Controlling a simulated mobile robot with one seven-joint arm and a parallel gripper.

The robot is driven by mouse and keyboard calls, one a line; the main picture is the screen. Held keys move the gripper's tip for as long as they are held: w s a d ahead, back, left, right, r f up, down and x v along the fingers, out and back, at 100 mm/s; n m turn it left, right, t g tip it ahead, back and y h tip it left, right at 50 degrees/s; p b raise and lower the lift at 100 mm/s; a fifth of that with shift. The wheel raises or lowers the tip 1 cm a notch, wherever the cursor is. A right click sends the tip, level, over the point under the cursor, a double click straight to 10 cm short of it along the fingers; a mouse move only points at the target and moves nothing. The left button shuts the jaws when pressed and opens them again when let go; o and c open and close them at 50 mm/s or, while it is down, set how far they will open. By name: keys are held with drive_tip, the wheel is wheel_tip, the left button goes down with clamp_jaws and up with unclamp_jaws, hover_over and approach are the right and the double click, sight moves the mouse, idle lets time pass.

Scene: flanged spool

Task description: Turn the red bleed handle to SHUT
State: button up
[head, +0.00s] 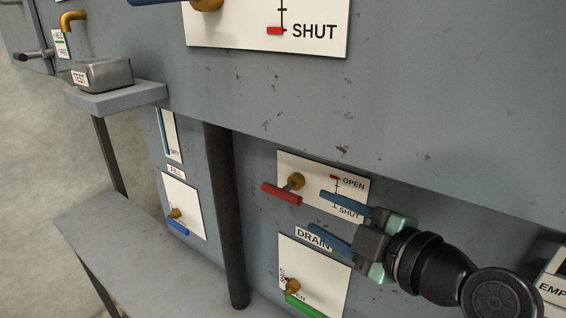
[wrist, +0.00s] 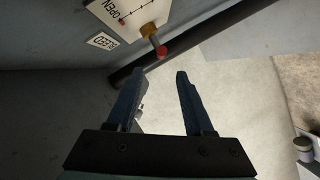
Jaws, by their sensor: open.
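The red bleed handle (head: 281,193) sits on a brass hub (head: 296,181) on a white plate marked OPEN at the top and SHUT at the bottom. A red mark on the plate's scale is at the OPEN end. In the wrist view the handle's red end (wrist: 162,52) shows beside a BLEED label (wrist: 103,42). My gripper (head: 316,210) is open and empty, to the right of the handle in the head view. In the wrist view its fingertips (wrist: 160,73) stand apart, and the red end lies just beyond the gap, clear of both fingers.
A green handle (head: 305,305) is below, under a DRAIN label (head: 313,238). A blue handle (head: 178,227) is at left, past a dark vertical post (head: 225,220). The upper cabinet (head: 420,110) overhangs the plate. A shelf holds a TEST box (head: 102,74).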

sight(281, 194)
drive_tip(key=p+x, duration=0.2)
drive_tip(key=x, duration=0.4)
drive_tip(key=p+x, duration=0.3)
drive_tip(key=x, duration=0.3)
drive_tip(key=shift+s+a, duration=0.15)
drive_tip(key=shift+a, duration=0.1)
drive_tip(key=shift+w+a+f, duration=0.2)
drive_tip(key=shift+w, duration=0.25)
clamp_jaws()
drive_tip(key=shift+f, duration=0.1)
